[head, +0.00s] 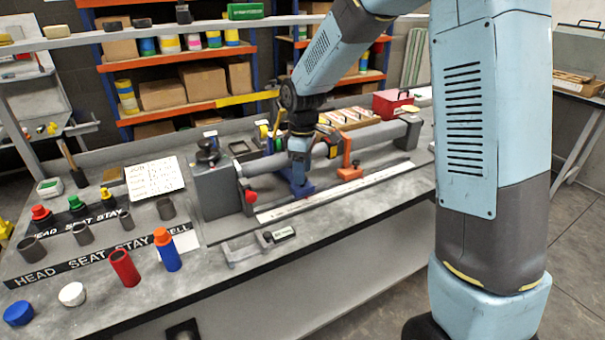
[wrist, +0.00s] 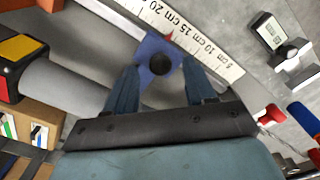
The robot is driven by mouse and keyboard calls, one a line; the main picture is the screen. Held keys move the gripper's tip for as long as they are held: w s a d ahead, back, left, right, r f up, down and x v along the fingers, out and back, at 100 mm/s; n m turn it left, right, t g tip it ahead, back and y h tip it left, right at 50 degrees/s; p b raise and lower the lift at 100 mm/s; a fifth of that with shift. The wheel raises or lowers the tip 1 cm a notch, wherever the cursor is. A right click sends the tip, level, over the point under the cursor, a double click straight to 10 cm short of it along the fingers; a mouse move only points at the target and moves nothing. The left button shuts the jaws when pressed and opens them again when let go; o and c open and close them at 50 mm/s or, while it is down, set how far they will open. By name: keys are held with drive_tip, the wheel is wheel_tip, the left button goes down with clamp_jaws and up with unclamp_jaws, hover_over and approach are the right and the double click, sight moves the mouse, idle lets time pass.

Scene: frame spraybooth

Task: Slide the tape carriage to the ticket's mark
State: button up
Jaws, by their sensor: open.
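The tape carriage is a blue block (head: 297,186) on the bench fixture. In the wrist view the blue carriage (wrist: 150,48) has a dark round feature and a red pointer (wrist: 168,36) at the edge of the white ruler (wrist: 215,55). The pointer is near the 15 cm label; its exact reading is unclear. My gripper (wrist: 160,66) is open, with one finger on each side of the carriage; I cannot tell whether they touch it. In the head view my gripper (head: 299,166) is over the carriage. The likely ticket, a white sheet (head: 154,177), has writing too small to read.
A grey tube (head: 385,134) lies along the fixture, with an orange clamp (head: 350,160) right of the carriage. A caliper-like tool (head: 258,244) lies in front of the ruler. Red (head: 124,267) and blue (head: 167,250) cylinders stand front left. A red box (head: 394,103) is behind.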

wheel_tip(320, 180, up, 12)
idle(0.4)
drive_tip(key=shift+r, duration=0.1)
drive_tip(key=s+d+r+m+t, duration=0.3)
drive_tip(key=s+d+r+m, duration=0.45)
drive_tip(key=s+d, duration=0.45)
drive_tip(key=s+d+m+t, duration=0.1)
drive_tip(key=s+d+m, duration=0.2)
drive_tip(key=s, duration=0.4)
drive_tip(key=s+d+m+t, duration=0.1)
drive_tip(key=s+d+m, duration=0.2)
drive_tip(key=s, duration=0.4)
drive_tip(key=shift+s+d+f+t, duration=0.25)
drive_tip(key=shift+f+t, duration=0.05)
drive_tip(key=shift+f, duration=0.05)
drive_tip(key=shift+m, duration=0.25)
idle(1.0)
